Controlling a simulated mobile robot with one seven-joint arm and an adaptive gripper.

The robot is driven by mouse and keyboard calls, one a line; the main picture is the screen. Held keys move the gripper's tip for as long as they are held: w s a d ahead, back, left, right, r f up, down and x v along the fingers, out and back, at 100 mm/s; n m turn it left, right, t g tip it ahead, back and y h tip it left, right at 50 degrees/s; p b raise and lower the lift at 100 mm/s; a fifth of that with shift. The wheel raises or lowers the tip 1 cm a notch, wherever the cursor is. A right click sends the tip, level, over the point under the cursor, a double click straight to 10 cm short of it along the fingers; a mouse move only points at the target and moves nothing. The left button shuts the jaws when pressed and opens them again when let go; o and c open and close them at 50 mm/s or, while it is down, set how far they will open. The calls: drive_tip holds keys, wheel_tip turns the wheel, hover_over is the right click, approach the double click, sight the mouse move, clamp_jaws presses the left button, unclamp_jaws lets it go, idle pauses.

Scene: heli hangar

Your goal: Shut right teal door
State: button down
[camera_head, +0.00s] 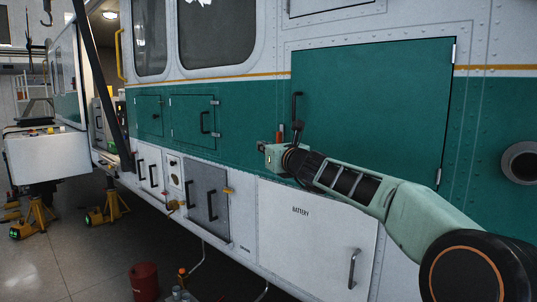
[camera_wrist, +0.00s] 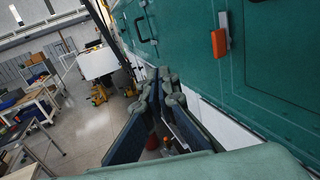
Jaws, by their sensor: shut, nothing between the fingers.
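The right teal door (camera_head: 385,100) is the large panel on the vehicle's side, with hinges along its right edge and a dark handle (camera_head: 297,106) near its left edge. It looks about level with the wall; I cannot tell whether a small gap remains. My gripper (camera_wrist: 160,76) is shut and empty, its dark fingers pointing along the vehicle's side in the wrist view. In the head view my wrist is in front of the door's lower left corner and hides it. An orange latch piece (camera_wrist: 219,42) shows on the teal surface in the wrist view.
Two smaller teal doors (camera_head: 193,119) sit left of the large one. Below are a white battery panel (camera_head: 310,240) and a grey hatch (camera_head: 207,195). A red bucket (camera_head: 144,280) and yellow jacks (camera_head: 108,205) stand on the floor.

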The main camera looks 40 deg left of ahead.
drive_tip(key=s+b, duration=0.4)
drive_tip(key=s, duration=0.3)
drive_tip(key=shift+a+b, duration=0.4)
drive_tip(key=shift+a, duration=0.05)
